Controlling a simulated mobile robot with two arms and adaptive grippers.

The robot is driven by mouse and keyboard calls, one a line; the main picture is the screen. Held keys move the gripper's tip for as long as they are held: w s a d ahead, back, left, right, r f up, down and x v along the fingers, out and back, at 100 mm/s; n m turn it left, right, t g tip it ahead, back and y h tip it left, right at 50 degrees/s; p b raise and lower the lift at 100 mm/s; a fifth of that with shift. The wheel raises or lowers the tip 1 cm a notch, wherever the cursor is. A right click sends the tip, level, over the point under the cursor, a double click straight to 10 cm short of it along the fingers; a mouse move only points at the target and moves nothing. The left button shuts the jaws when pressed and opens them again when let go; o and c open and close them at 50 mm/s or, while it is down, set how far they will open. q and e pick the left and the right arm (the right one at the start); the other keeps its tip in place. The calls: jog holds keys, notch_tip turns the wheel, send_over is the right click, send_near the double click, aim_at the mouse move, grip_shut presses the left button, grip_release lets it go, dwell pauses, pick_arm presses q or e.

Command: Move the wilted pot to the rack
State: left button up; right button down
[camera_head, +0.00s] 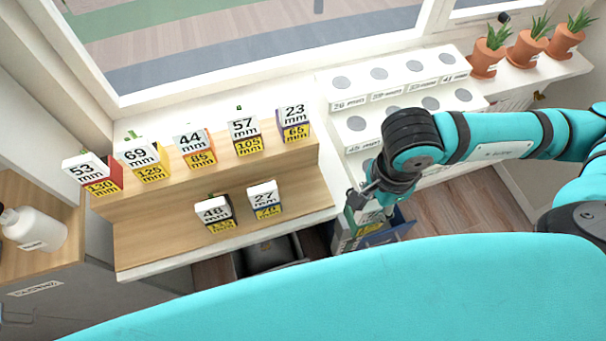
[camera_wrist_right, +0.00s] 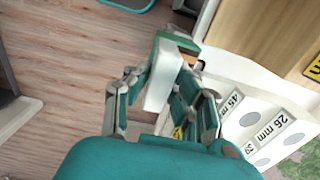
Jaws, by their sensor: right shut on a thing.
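My right gripper (camera_head: 372,203) is low in front of the white rack's left end. In the right wrist view, its fingers (camera_wrist_right: 172,78) are shut on a box with a white face and green sides (camera_wrist_right: 163,80). In the head view this held box (camera_head: 362,216) is partly hidden by the gripper. The white stepped rack (camera_head: 407,98) has round grey spots and mm labels; its labels also show in the right wrist view (camera_wrist_right: 262,125). Three terracotta pots with green plants (camera_head: 487,60) stand right of the rack; I cannot tell which pot is wilted. My left gripper is out of view.
A wooden two-step stand (camera_head: 160,235) holds several boxes with white and yellow mm labels (camera_head: 192,148). A white bottle (camera_head: 35,228) is at the far left. A dark open container (camera_head: 270,255) is below the stand. Wooden floor (camera_head: 455,190) is bare below the rack.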

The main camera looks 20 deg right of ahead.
pick_arm(q)
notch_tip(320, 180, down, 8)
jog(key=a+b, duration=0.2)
jog(key=b, duration=0.4)
pick_arm(e)
jog(key=w+a, duration=0.1)
jog(key=w+a+f, duration=0.1)
jog(key=w, duration=0.1)
jog(key=shift+w+a, duration=0.25)
jog(key=w+a+f+p, duration=0.4)
jog(key=w+a+p, duration=0.2)
jog(key=w, duration=0.3)
jog(key=c, duration=1.1)
grip_release()
jog(key=shift+s, duration=0.1)
jog(key=shift+c, duration=0.2)
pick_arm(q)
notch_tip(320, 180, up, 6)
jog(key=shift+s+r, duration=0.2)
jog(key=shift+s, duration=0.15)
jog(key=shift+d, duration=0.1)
